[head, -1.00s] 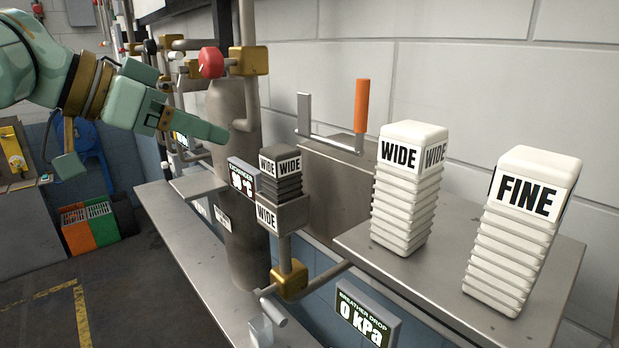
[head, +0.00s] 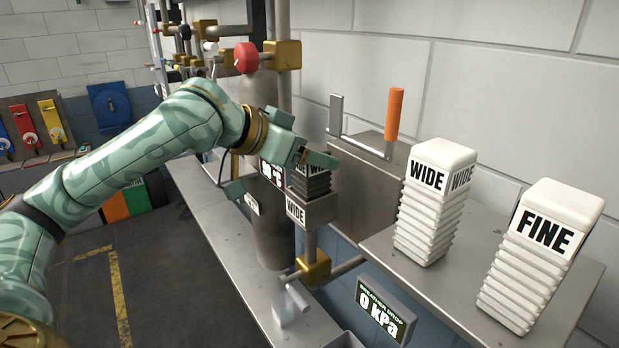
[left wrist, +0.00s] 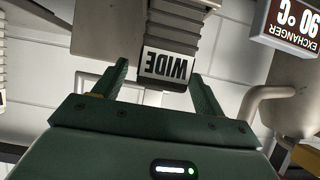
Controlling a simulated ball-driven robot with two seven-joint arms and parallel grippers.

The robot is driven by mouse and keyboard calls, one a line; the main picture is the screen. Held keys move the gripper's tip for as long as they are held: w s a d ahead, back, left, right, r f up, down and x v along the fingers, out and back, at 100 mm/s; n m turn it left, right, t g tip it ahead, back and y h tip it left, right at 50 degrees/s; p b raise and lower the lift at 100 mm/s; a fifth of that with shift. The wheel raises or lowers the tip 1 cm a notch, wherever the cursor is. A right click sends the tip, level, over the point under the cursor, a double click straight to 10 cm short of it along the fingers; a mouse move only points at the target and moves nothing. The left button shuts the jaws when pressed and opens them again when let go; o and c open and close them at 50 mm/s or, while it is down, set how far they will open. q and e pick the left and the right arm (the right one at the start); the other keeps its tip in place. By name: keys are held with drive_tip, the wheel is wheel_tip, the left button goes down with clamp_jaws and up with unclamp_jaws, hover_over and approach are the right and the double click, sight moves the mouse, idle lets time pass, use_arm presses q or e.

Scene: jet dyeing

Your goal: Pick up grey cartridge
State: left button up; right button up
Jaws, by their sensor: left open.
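The grey cartridge (head: 312,186) is a dark ribbed block with a white WIDE label near its top. It stands upright in a metal holder (head: 310,212) that also bears a WIDE label. My left gripper (head: 322,160) is just above the cartridge and hides its top in the head view. In the left wrist view, the cartridge's WIDE label (left wrist: 167,66) and ribbed body lie between the two open fingers, with a gap visible on each side. I cannot tell whether either finger touches it. My right gripper is not in view.
A white WIDE cartridge (head: 430,205) and a white FINE cartridge (head: 535,260) stand on the metal shelf (head: 470,275) at right. An orange-handled lever (head: 394,115) is behind the holder. A red knob (head: 246,58) and pipes are at upper left. A pressure display (head: 382,310) is below.

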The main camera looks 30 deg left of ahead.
use_arm(q)
drive_tip(key=x, duration=0.3)
drive_tip(key=shift+r, duration=0.15)
drive_tip(key=shift+s+a, duration=0.1)
drive_tip(key=shift+s, duration=0.15)
drive_tip(key=c, duration=1.2)
drive_tip(key=shift+c, duration=1.2)
drive_tip(key=shift+w, duration=0.15)
drive_tip(key=shift+r, duration=0.1)
